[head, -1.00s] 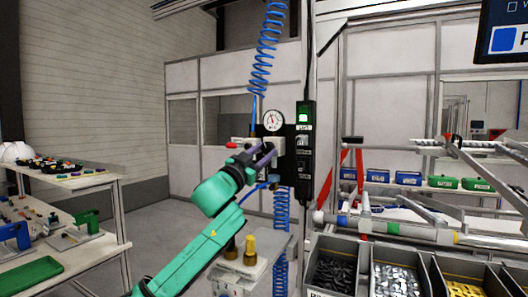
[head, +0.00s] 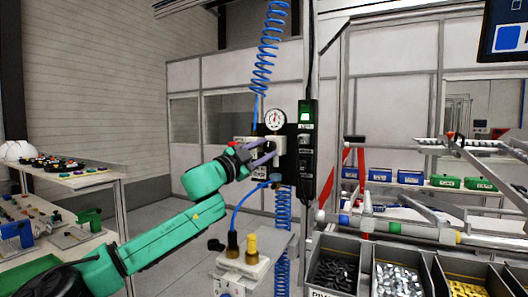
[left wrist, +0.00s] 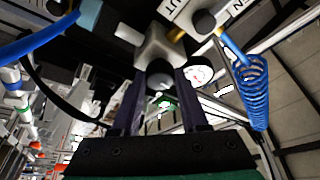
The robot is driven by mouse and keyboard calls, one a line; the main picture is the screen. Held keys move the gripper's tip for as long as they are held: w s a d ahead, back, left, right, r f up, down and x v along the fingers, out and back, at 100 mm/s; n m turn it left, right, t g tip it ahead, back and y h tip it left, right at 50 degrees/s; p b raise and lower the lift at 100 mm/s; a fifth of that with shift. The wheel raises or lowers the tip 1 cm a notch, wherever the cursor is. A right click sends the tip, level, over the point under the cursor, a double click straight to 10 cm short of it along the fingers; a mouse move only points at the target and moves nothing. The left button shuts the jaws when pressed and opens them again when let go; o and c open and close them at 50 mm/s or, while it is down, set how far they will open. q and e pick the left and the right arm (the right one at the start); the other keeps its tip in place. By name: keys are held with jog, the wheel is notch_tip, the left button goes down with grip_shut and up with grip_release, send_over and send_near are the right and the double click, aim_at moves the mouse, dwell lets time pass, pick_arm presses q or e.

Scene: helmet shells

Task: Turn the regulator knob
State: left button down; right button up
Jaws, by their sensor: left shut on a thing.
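The regulator is a pale block (head: 279,142) on a black upright panel, below a round white gauge (head: 275,119). In the left wrist view the regulator body (left wrist: 160,45) is above the fingers, and the gauge (left wrist: 200,74) is just right of them. My left gripper (head: 268,153) reaches the regulator from the left. Its two dark fingers are shut on the dark round regulator knob (left wrist: 160,78), one on each side. In the head view the fingers partly hide the knob. My right gripper is in neither view.
A blue coiled hose (head: 268,50) hangs above the panel. A pale fixture (head: 243,272) with brass and yellow fittings stands below my arm. Grey part bins (head: 365,250) are at the lower right, and a workbench (head: 110,230) is at the left.

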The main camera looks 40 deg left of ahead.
pick_arm(q)
jog(key=shift+m, duration=0.4)
jog(key=shift+a+r+m+g+h+p, duration=0.15)
jog(key=shift+m+g+h+p, duration=0.3)
jog(key=shift+m, duration=0.45)
jog(key=m+p, duration=0.1)
jog(key=m+g+p, duration=0.1)
jog(key=m, duration=0.1)
jog(key=shift+r+h, duration=0.25)
jog(key=m+g+p, duration=0.1)
jog(key=m+p, duration=0.2)
jog(key=shift+m+p, duration=0.3)
jog(key=shift+f+m+g+p, duration=0.1)
jog(key=shift+m+g+p, duration=0.3)
jog(key=shift+m, duration=0.1)
jog(key=shift+f, duration=0.1)
jog(key=shift+c, duration=2.1)
grip_release()
